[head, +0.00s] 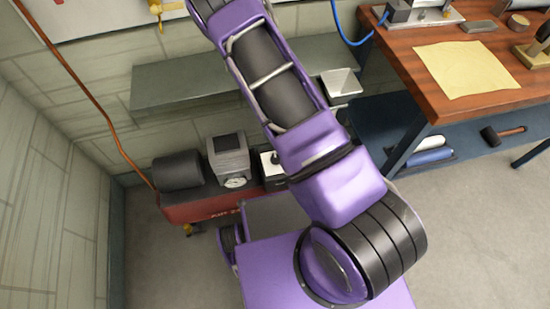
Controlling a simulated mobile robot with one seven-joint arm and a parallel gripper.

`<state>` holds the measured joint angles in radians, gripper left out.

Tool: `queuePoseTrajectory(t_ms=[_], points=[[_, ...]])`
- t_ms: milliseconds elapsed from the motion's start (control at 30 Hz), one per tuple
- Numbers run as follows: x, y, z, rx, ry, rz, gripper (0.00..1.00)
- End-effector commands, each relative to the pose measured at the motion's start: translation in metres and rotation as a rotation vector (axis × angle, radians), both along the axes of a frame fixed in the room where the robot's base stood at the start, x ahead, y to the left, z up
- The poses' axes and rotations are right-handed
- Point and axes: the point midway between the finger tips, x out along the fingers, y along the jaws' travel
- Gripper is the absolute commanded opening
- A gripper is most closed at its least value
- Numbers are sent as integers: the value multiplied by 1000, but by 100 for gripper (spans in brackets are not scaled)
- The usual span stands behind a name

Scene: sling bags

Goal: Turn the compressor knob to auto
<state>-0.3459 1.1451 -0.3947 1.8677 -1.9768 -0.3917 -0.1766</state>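The compressor (200,209) stands low by the back wall in the head view. It has a red body with partly covered "AIR" lettering. A dark cylinder (177,171) and a grey box (228,155) with a round dial (236,182) sit on top. Right of the box is a small white panel (267,170) with a dark knob-like part (275,158). My purple arm passes close to its right side in the picture and covers part of the compressor. The knob's setting is too small to read. My gripper is not in view; the arm runs out at the top edge.
A grey-green shelf (185,86) runs along the wall above the compressor. A wooden workbench (425,95) with a yellow sheet (466,69) stands at the right. Grey floor (160,260) is clear at lower left.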

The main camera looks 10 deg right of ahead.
Motion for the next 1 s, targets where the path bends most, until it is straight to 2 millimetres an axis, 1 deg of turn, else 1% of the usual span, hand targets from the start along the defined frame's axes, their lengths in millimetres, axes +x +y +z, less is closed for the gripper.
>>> queuePoseTrajectory(t_ms=[33, 200, 400, 500, 700, 933, 967, 1000], points=[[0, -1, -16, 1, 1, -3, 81], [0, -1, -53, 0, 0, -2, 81], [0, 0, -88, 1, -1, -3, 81], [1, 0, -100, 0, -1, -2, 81], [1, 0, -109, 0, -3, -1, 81], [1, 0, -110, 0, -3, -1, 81], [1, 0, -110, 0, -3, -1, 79], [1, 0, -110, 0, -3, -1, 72]])
